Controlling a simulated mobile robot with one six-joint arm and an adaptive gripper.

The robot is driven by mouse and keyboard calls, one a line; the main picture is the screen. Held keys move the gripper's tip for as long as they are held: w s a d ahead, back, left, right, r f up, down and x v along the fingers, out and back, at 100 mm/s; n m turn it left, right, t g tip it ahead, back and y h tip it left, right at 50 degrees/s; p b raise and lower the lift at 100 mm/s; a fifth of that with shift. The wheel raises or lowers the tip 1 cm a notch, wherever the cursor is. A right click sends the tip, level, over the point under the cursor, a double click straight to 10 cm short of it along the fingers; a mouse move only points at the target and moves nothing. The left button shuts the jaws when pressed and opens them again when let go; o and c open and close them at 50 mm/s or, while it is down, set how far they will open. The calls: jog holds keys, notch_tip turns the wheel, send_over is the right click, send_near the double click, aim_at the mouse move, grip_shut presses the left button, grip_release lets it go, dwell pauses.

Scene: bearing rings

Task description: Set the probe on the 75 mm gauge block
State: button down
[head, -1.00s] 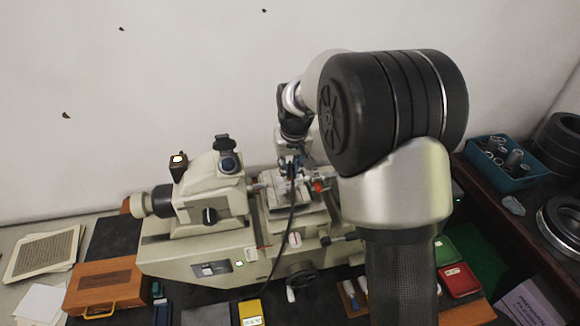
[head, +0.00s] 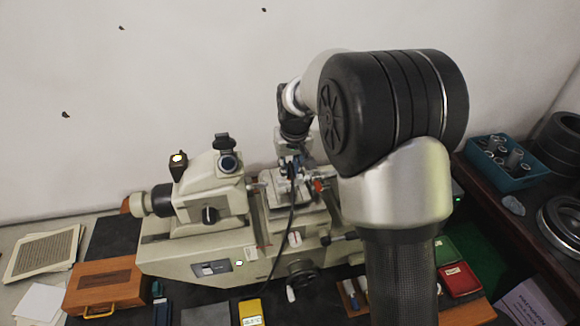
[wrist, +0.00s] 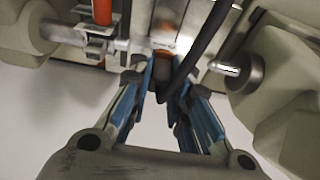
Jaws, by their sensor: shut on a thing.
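My gripper (wrist: 162,82) has blue-sided fingers, shut on a dark probe (wrist: 163,72) with a black cable (wrist: 203,52) running from it. An orange band shows just beyond the probe in the wrist view. In the head view my gripper (head: 291,164) is over the middle stage of the bench measuring machine (head: 212,243), and the cable (head: 284,232) hangs down its front. My fingers hide the probe's tip. I cannot make out the 75 mm gauge block for certain, nor whether the probe touches anything.
A metal spindle tip (wrist: 228,69) is close on the right in the wrist view, and a shaft with a clamp (wrist: 98,45) is on the left. In the head view a wooden case (head: 103,285), a yellow meter (head: 251,312) and a teal bin (head: 502,162) stand around the machine.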

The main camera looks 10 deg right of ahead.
jog(key=shift+f, duration=0.25)
jog(key=c, duration=1.4)
grip_release()
jog(key=shift+r+p, duration=2.9)
jog(key=shift+r, duration=1.45)
jog(key=shift+f, duration=0.1)
